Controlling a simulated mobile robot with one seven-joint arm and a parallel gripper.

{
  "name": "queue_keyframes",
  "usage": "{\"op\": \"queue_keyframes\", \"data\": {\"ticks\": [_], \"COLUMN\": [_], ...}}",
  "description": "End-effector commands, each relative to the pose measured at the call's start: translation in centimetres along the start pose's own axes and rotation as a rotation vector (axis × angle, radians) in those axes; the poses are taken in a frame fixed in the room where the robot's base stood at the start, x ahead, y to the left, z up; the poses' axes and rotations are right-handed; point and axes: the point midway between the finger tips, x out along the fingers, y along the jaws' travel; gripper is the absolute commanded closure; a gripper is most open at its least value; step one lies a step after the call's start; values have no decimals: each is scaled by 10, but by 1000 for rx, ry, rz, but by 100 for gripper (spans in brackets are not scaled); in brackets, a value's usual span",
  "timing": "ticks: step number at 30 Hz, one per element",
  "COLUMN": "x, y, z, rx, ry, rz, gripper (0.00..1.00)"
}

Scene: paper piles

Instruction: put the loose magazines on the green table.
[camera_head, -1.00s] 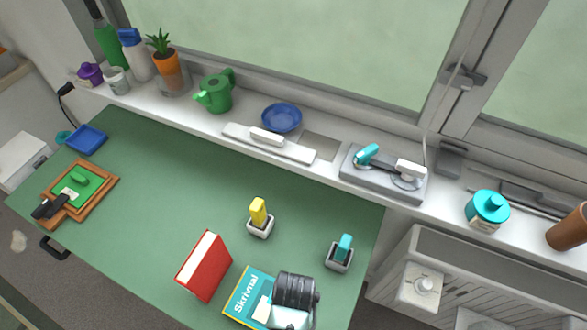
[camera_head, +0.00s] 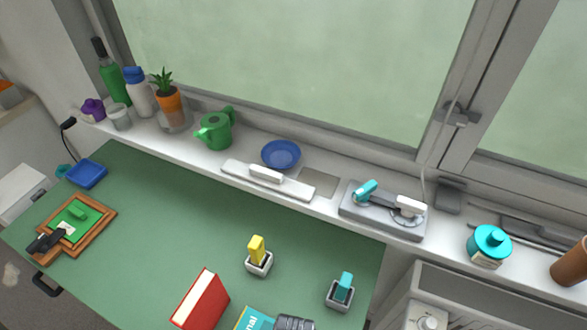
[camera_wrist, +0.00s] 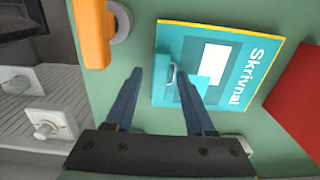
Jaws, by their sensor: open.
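A teal magazine marked "Skrivnal" (camera_wrist: 240,62) lies on the green table (camera_head: 170,230). In the head view its corner (camera_head: 252,319) shows at the bottom edge, cut off by the frame. My gripper (camera_wrist: 158,72) is open, its two dark fingers apart over the left part of the magazine. A teal piece with a small grey loop shows between and beside the fingers, over the cover; I cannot tell if it lies on it. A white rectangle is on the cover. No other magazine is visible.
A red book (camera_head: 201,300) stands beside the magazine. Grey cups hold a yellow piece (camera_head: 257,250) and a teal piece (camera_head: 343,285). An orange bar (camera_wrist: 92,30) is left of the magazine. A wooden tray (camera_head: 92,245) is far left. The table's middle is clear.

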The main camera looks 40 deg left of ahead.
Motion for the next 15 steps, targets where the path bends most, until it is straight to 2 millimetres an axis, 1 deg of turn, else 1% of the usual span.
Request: {"op": "queue_keyframes", "data": {"ticks": [5,12,15], "x": [-30,-82,-99], "y": [0,0,0], "z": [-1,-2,-2], "rx": [1,0,0], "ry": [5,6,5], "rz": [-1,-1,-1], "gripper": [46,46,46]}}
